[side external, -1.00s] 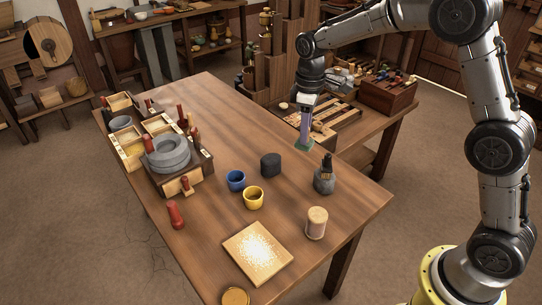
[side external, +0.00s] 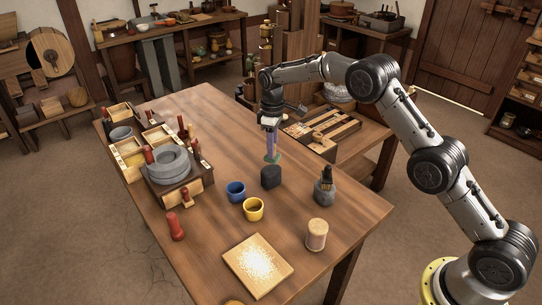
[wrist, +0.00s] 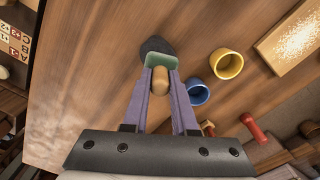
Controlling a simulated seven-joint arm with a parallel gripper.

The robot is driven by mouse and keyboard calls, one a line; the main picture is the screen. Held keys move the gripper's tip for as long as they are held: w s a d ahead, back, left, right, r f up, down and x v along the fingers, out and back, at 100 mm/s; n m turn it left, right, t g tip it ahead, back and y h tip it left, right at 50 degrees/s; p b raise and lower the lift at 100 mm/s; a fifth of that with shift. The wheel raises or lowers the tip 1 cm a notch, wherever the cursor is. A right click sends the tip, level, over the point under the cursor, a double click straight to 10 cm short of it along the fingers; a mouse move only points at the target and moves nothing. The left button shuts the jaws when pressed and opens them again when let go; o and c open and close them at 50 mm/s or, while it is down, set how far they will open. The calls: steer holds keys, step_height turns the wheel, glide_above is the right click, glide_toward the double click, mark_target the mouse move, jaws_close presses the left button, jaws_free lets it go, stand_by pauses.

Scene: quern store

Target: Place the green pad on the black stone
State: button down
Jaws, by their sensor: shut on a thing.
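The green pad (side external: 275,159) hangs level just below my gripper (side external: 271,150) in the side view. In the wrist view the green pad (wrist: 162,60) has a tan rounded knob (wrist: 160,82) between the purple fingers. My gripper is shut on the green pad by this knob. The black stone (side external: 271,178) stands on the table beneath the pad, with a small gap seeming to show between them. In the wrist view the black stone (wrist: 152,46) is partly hidden by the pad, which covers its near side.
A blue cup (side external: 236,191) and a yellow cup (side external: 254,209) stand in front of the stone. A dark grey bottle (side external: 324,192) stands to its right. A quern (side external: 169,165) and boxes are at the left. A tan board (side external: 257,265) lies in front.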

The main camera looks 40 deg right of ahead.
steer(key=shift+w+f, duration=0.3)
steer(key=shift+f, duration=1.6)
steer(key=shift+f, duration=0.1)
steer(key=c, duration=0.7)
jaws_free()
step_height(320, 180, up, 12)
steer(key=shift+r, duration=0.1)
steer(key=shift+r, duration=0.15)
